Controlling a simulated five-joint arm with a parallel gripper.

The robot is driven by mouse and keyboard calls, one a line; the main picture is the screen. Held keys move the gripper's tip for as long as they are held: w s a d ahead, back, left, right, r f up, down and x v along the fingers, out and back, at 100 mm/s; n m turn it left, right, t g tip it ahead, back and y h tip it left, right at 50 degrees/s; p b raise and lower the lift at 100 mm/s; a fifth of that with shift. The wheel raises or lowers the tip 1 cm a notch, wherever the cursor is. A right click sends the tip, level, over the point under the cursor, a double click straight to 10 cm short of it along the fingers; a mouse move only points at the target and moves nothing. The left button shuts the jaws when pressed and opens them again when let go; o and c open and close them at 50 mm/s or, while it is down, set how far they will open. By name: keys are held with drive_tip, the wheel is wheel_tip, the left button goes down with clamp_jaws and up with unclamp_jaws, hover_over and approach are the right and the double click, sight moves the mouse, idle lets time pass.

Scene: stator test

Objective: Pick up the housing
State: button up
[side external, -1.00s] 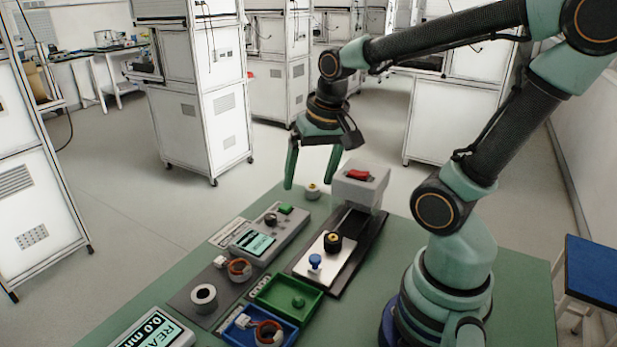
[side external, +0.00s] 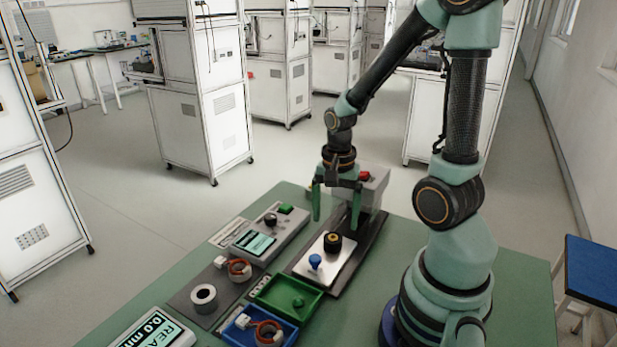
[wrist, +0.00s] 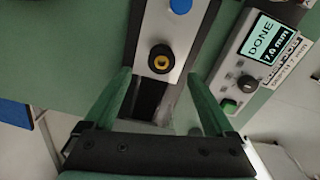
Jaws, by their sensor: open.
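The housing looks to be the short black cylinder (side external: 333,242) with a brass-yellow ring in its top. It stands upright on a pale sliding plate (side external: 328,278), behind a blue knob (side external: 315,262). It also shows in the wrist view (wrist: 161,60), ahead of and roughly midway between the fingertips. My gripper (side external: 336,214) is open and empty, pointing down over the dark base near the grey press block. Its fingers are above and behind the housing and look apart from it.
The grey press block (side external: 373,190) with a red top stands close behind my gripper. A tester (side external: 268,232), whose screen reads DONE 7.0 mm in the wrist view, is at left. A green tray (side external: 276,312), a blue tray (side external: 232,335) and a grey ring (side external: 204,297) lie toward the front.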

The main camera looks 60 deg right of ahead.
sight(333, 237)
drive_tip(key=shift+w+a+f, duration=0.1)
drive_tip(key=shift+a+f, duration=0.05)
drive_tip(key=shift+f, duration=2.35)
clamp_jaws()
